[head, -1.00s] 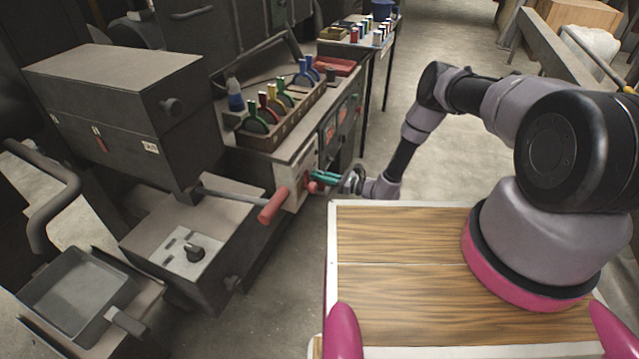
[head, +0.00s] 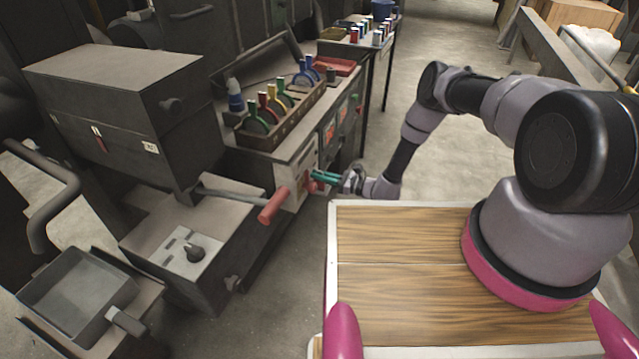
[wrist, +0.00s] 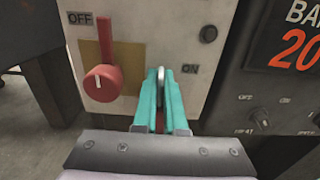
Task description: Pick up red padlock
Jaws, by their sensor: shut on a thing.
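My gripper (wrist: 161,95) reaches the pale switch panel (wrist: 150,30), its two teal fingers close together. It also shows in the head view (head: 322,178) at the front of the bench. The fingers are shut on the red padlock (wrist: 160,121), of which only a thin red strip shows between them. A small grey metal piece, likely its shackle, shows at the fingertips against the panel. The rest of the padlock is hidden by the fingers. I cannot tell whether it still touches the panel.
A red rotary switch (wrist: 103,82) sits just left of my fingers, between OFF and ON labels. A dark panel with dials (wrist: 275,90) is on the right. A red-handled lever (head: 273,206) sticks out left of my gripper. A rack of coloured handles (head: 280,115) stands on the bench.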

